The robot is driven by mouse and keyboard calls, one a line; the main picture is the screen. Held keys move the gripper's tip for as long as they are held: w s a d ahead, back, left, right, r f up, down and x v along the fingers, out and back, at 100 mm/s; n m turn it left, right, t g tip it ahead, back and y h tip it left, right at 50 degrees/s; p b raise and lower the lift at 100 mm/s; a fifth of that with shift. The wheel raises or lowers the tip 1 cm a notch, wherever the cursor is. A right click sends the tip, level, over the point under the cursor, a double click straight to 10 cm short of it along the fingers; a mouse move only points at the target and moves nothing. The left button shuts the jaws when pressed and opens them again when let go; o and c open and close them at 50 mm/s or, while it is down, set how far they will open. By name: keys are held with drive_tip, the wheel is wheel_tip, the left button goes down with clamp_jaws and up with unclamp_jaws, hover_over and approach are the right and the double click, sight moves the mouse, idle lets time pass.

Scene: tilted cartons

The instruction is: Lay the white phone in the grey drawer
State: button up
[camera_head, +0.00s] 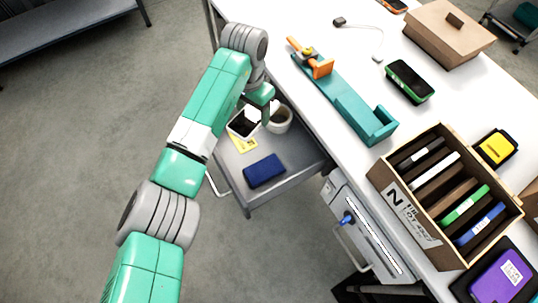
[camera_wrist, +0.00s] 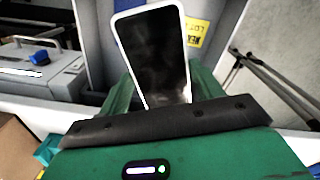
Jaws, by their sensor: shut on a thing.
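The white phone (camera_head: 243,123) has a dark screen and a white rim. My gripper (camera_head: 259,108) is shut on it, above the inner part of the grey drawer (camera_head: 298,160). In the wrist view the phone (camera_wrist: 153,58) stands out between the green fingers, screen towards the camera. The drawer is pulled out from under the white table. A gap between the phone and the drawer floor cannot be judged.
A dark blue box (camera_head: 264,170) lies in the drawer's front part, near a yellow label (camera_head: 243,141). The white table edge is to the right, with a teal holder (camera_head: 345,103) and a partitioned carton (camera_head: 400,206) on top.

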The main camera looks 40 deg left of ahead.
drive_tip(key=shift+s+a+f, duration=0.1)
drive_tip(key=shift+s+a, duration=0.25)
drive_tip(key=shift+a, duration=0.2)
drive_tip(key=shift+s+a, duration=0.35)
drive_tip(key=shift+a, duration=0.2)
drive_tip(key=b, duration=0.6)
hover_over(248, 149)
wheel_tip(248, 149, down, 14)
drive_tip(key=shift+r, duration=0.2)
wheel_tip(248, 149, down, 4)
drive_tip(key=shift+f+b, duration=0.1)
drive_tip(key=shift+b, duration=1.05)
drive_tip(key=shift+c, duration=0.4)
drive_tip(key=shift+f, duration=0.15)
drive_tip(key=shift+c, duration=0.9)
drive_tip(key=o, duration=1.2)
